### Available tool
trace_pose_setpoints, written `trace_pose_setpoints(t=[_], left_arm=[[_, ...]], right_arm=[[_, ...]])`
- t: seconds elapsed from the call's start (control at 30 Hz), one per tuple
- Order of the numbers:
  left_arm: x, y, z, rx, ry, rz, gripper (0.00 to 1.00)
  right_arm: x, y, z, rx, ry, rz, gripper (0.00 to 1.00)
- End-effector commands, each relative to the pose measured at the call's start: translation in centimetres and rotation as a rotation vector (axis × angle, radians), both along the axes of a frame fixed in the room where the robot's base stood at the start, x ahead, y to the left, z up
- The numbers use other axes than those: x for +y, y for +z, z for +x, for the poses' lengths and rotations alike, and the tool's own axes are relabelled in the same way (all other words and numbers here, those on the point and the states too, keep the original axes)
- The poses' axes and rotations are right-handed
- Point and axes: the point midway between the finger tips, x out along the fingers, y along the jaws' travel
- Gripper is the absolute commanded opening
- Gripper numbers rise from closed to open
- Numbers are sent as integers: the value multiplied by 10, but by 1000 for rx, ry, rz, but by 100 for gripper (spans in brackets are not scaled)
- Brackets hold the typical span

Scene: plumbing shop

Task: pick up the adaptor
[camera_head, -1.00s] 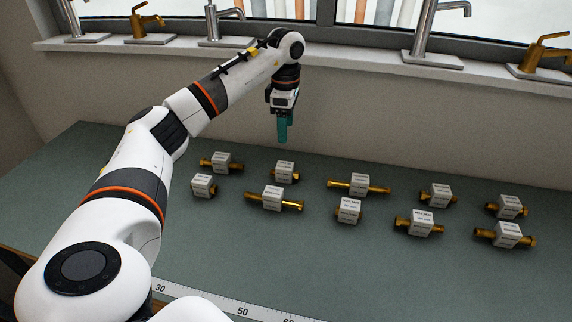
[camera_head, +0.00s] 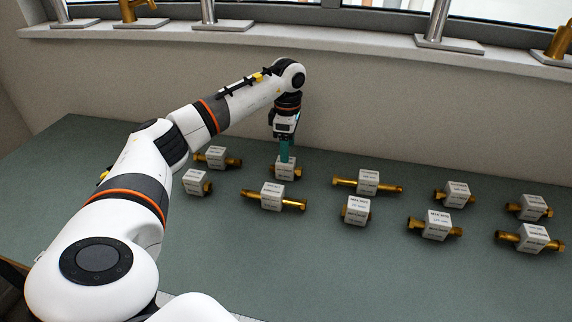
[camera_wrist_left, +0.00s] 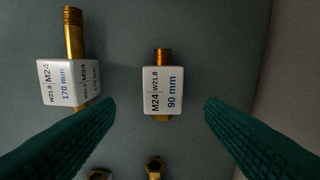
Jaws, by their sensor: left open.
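Several brass adaptors with white label blocks lie in two rows on the bench. In the head view my left gripper (camera_head: 285,155) points down at a short adaptor (camera_head: 287,173) in the back row and partly covers it. In the left wrist view this adaptor (camera_wrist_left: 162,90), labelled M24, W21.8, 90 mm, lies between the two green fingers (camera_wrist_left: 159,104), with a gap on each side. The fingers are open and empty. My right gripper is not in view.
A longer adaptor (camera_wrist_left: 60,83) labelled 170 mm lies to the left in the left wrist view. Adaptors (camera_head: 216,157) and (camera_head: 368,182) flank the gripper in the head view. Wall and window sill (camera_head: 330,38) with taps stand behind the green bench (camera_head: 330,270). The bench front is clear.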

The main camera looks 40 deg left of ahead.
Motion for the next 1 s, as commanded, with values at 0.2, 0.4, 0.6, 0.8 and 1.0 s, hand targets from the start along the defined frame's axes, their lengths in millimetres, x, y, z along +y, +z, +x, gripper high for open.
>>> trace_pose_setpoints(t=[0.2,0.4,0.6,0.8,1.0], left_arm=[[2,-16,-1,3,1,1,64],[5,-47,-1,4,0,0,64],[5,-59,-1,0,0,1,64],[5,-59,-1,0,-1,1,59],[5,-59,-1,0,0,1,26]], right_arm=[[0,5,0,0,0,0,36],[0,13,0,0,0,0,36],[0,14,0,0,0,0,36],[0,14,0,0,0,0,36],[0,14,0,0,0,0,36]])
